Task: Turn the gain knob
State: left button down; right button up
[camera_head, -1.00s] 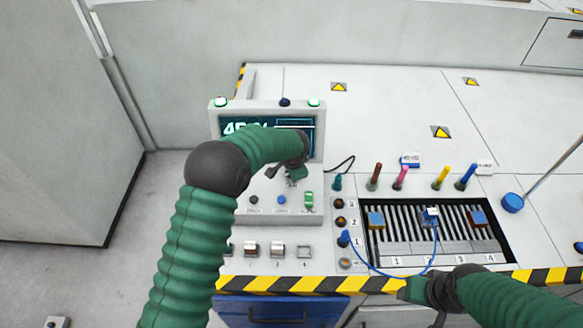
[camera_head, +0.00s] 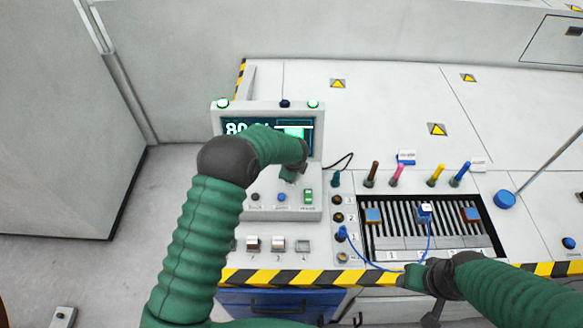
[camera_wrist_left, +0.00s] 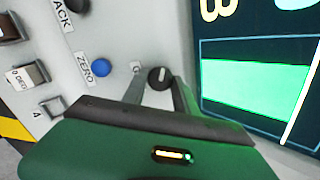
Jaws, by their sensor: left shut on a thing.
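The gain knob (camera_wrist_left: 160,77) is a small dark round knob with a pale mark, on the sloped grey console (camera_head: 240,205) below the screen. In the left wrist view its two sides are between the fingers of my left gripper (camera_wrist_left: 158,90), which is shut on it. In the head view my left gripper (camera_head: 289,173) hides the knob. The screen (camera_head: 232,129) reads 80-something and shows a bright green area; my arm covers part of it. My right gripper (camera_head: 412,279) is away at the table's front edge, and its fingers are not clear.
A blue button (camera_wrist_left: 101,68) marked ZERO is beside the knob, and a green switch (camera_head: 308,196) is on the console. Several coloured handles (camera_head: 397,174) stand behind.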

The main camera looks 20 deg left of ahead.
pick_arm(q)
jog(key=shift+r+m, duration=0.1)
jog(key=shift+m, duration=0.4)
jog(key=c, duration=1)
grip_release()
jog(key=shift+o, duration=0.2)
jog(key=v, duration=1.6)
jog(key=shift+s+r+b, duration=0.15)
jog(key=shift+r+b, duration=0.05)
jog(key=shift+b, duration=0.15)
jog(key=shift+d, duration=0.15)
